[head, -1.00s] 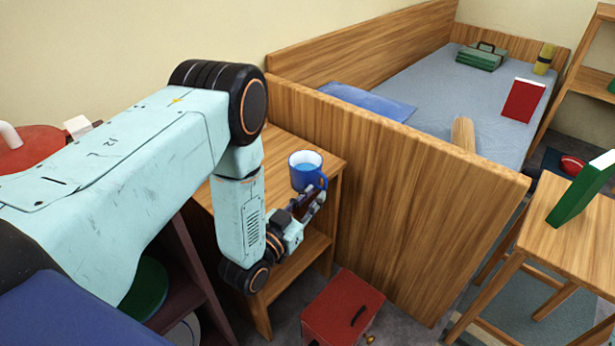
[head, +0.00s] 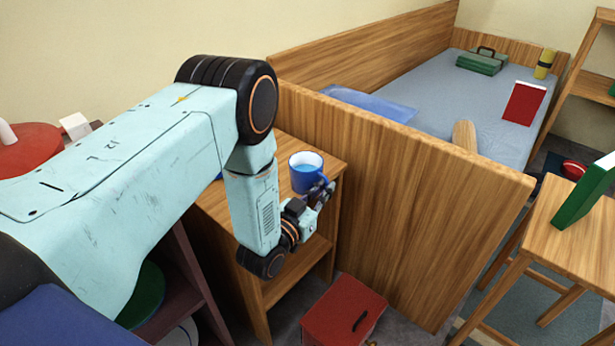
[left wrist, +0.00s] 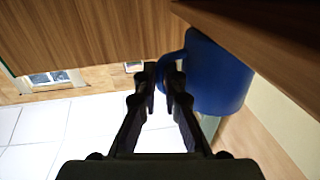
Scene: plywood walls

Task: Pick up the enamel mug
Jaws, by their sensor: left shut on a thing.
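The enamel mug (head: 305,182) is blue, with a light blue inside, and is upright at the bedside table (head: 339,168), near its right edge. I cannot tell whether its base touches the tabletop. My left gripper (head: 323,191) reaches it from the front right and is shut on the handle. In the left wrist view, the mug (left wrist: 217,75) is right of the fingers, and the gripper (left wrist: 161,78) has its fingertips at the handle, partly hiding it. My right gripper is not in view.
The wooden bed end panel (head: 410,200) stands close to the right of the mug. A red box (head: 342,308) sits on the floor below. A wooden stool (head: 570,235) with a green book (head: 584,195) is at the right. A red round thing (head: 28,150) is at the far left.

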